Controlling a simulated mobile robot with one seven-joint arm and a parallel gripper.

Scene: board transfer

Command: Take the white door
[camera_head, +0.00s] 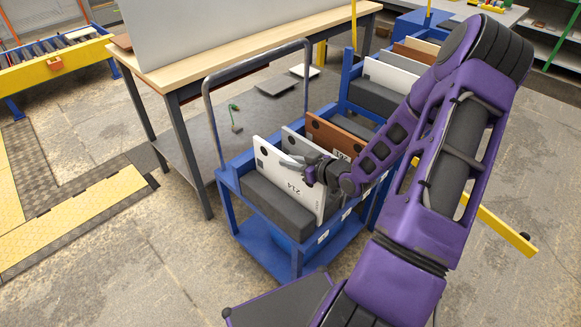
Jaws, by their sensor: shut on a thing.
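The white door (290,189) is a flat white panel with a dark round spot and a dark number on its face. It stands upright in the front section of a blue cart (232,182), behind a dark grey block. My gripper (308,173) is at the upper right part of the white door and is shut on its top edge. The fingertips are small and partly hidden, so their exact contact is hard to see.
A grey panel (292,138) and a brown panel (330,136) stand close behind the white door. More panels (398,77) stand in a second blue cart behind. A metal hoop handle (208,105) rises at the cart's left. A wooden-topped workbench (215,50) stands at the back left.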

